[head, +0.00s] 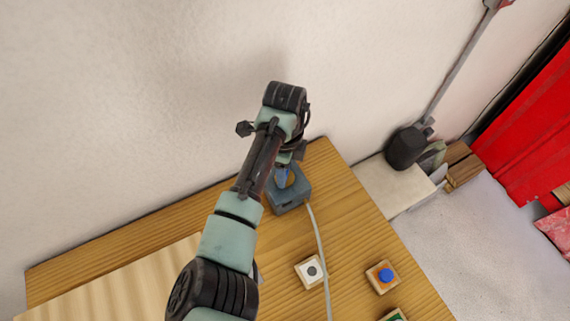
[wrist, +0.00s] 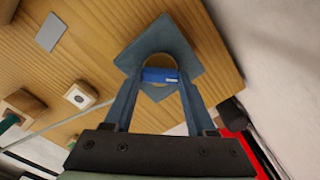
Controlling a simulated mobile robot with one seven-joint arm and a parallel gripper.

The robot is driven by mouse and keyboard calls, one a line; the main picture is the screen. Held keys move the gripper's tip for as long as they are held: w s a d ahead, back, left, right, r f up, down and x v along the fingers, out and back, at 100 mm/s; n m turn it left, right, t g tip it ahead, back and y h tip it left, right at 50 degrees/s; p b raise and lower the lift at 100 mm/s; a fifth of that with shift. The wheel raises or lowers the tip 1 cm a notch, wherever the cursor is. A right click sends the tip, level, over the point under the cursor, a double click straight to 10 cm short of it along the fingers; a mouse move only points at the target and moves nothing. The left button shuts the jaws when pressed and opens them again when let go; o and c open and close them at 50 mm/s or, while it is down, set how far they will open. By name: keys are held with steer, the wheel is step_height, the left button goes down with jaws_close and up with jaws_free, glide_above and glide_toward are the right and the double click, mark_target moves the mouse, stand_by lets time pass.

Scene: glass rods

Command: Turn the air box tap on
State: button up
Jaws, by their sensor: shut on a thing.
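The air box (head: 289,200) is a dark blue-grey block near the table's far right corner, by the wall. In the wrist view the air box (wrist: 157,40) shows a round opening, with the blue tap (wrist: 160,75) in front of it. My gripper (wrist: 160,77) has its two fingers on either side of the tap, shut on it. In the head view my arm reaches over the table, and my gripper (head: 284,176) is partly hidden at the box. The tap's blue bar lies roughly crosswise between the fingertips in the wrist view.
A pale hose (head: 320,245) runs from the box across the table. A white button block (head: 310,272), a blue-button block (head: 383,277) and a green-topped block (head: 395,315) are at the front right. A pale board (head: 120,287) lies left. The wall (head: 130,90) is close behind.

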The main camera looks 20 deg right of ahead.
steer(key=n+p, duration=0.1)
steer(key=n, duration=0.3)
steer(key=shift+r+n+p, duration=0.2)
steer(key=shift+n+p, duration=0.1)
steer(key=shift+p, duration=0.1)
steer(key=n+p, duration=0.1)
steer(key=n, duration=0.3)
steer(key=shift+w+a, duration=0.1)
steer(key=shift+f, duration=0.1)
steer(key=o, duration=1.4)
steer(key=shift+c, duration=0.2)
step_height(320, 180, up, 13)
steer(key=shift+b, duration=0.35)
steer(key=shift+f, duration=0.1)
